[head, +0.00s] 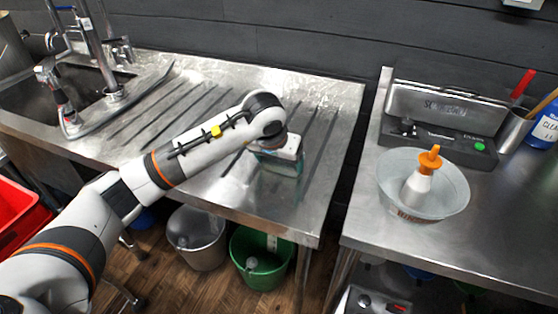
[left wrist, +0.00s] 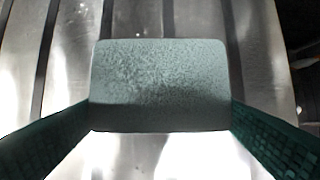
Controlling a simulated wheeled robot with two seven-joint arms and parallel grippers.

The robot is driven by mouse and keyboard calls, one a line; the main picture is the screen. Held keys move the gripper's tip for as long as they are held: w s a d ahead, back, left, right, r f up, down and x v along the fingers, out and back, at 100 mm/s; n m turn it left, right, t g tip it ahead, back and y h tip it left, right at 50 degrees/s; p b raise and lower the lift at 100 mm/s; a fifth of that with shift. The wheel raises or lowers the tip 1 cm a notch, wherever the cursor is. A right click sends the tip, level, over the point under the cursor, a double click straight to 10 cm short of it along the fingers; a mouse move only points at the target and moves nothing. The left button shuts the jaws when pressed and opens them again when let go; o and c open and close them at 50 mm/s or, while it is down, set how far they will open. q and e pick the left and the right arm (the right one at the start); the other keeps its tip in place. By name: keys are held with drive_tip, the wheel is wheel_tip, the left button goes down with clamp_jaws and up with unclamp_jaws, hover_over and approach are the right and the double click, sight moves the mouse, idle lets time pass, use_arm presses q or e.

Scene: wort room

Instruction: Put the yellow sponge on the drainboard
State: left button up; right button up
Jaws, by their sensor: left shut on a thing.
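My left gripper (head: 280,163) is low over the right part of the metal drainboard (head: 215,88), pointing down. In the left wrist view its two dark green fingers close on the sides of a grey-green, rough-faced block (left wrist: 160,85), which looks like the sponge. No yellow shows on the face I see. The grooved drainboard (left wrist: 140,18) lies behind the block. In the head view the gripper and wrist mostly hide the block. I cannot tell whether it touches the metal. My right gripper is out of view.
The sink (head: 85,88) and taps are at the left. Across a gap, the right counter holds a clear bowl (head: 455,193) with an orange-topped bottle (head: 418,187), a grey machine (head: 440,135) and a metal cup (head: 512,132). Grey (head: 197,240) and green (head: 262,262) buckets stand below.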

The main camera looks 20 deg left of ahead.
use_arm(q)
drive_tip(key=o, duration=0.7)
drive_tip(key=shift+f, duration=0.1)
drive_tip(key=shift+r, duration=0.2)
drive_tip(key=v, duration=1.2)
